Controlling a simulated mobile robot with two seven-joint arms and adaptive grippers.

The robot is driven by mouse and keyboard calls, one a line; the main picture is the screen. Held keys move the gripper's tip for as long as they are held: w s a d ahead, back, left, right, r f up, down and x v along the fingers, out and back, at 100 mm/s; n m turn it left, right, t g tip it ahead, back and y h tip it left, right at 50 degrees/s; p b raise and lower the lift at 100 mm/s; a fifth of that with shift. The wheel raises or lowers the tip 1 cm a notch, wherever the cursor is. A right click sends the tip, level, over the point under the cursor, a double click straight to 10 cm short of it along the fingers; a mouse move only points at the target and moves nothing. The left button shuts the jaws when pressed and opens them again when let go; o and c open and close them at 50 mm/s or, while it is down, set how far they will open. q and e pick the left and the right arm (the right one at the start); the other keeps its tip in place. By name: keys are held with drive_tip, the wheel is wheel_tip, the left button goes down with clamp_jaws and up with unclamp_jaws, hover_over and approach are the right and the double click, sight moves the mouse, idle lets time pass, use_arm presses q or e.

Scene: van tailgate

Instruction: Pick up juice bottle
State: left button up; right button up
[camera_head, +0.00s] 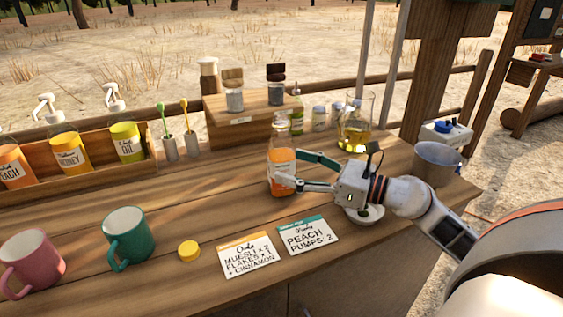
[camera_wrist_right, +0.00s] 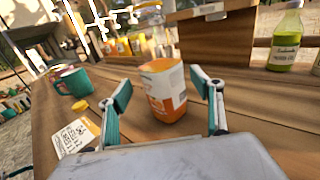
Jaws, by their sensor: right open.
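The juice bottle (camera_head: 281,165) stands upright on the wooden counter, with an orange lower part, a pale label and a clear upper part. My right gripper (camera_head: 301,170) is open, with its fingers reaching toward the bottle from the right. In the right wrist view the bottle (camera_wrist_right: 164,92) stands between the two spread fingers of the gripper (camera_wrist_right: 163,98), with a gap on each side. A yellow cap (camera_head: 189,250) lies on the counter to the left of the gripper. My left gripper is not in view.
Two cards (camera_head: 247,254) (camera_head: 307,235) lie in front of the bottle. A green mug (camera_head: 128,238) and a pink mug (camera_head: 33,262) stand at the left. A wooden box (camera_head: 232,131) and a flask of yellow liquid (camera_head: 355,130) stand behind. A metal pot (camera_head: 436,164) is at the right.

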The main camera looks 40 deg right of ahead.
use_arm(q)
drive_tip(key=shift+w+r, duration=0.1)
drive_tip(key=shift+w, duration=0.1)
use_arm(e)
drive_tip(key=shift+x, duration=2)
drive_tip(key=shift+w+d, duration=0.1)
drive_tip(key=shift+d, duration=0.05)
drive_tip(key=c, duration=1.5)
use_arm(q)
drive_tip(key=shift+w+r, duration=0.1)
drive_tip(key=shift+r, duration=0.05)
use_arm(e)
drive_tip(key=shift+r, duration=0.25)
drive_tip(key=shift+r+p, duration=0.3)
drive_tip(key=shift+r, duration=0.75)
use_arm(q)
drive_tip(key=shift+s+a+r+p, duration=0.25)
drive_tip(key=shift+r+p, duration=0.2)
drive_tip(key=shift+p, duration=0.85)
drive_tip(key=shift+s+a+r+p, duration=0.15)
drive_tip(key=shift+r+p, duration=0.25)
drive_tip(key=shift+p, duration=0.85)
use_arm(e)
wheel_tip(320, 180, up, 17)
hover_over(281, 152)
drive_tip(key=w+d, duration=0.2)
drive_tip(key=shift+w+a+r, duration=0.1)
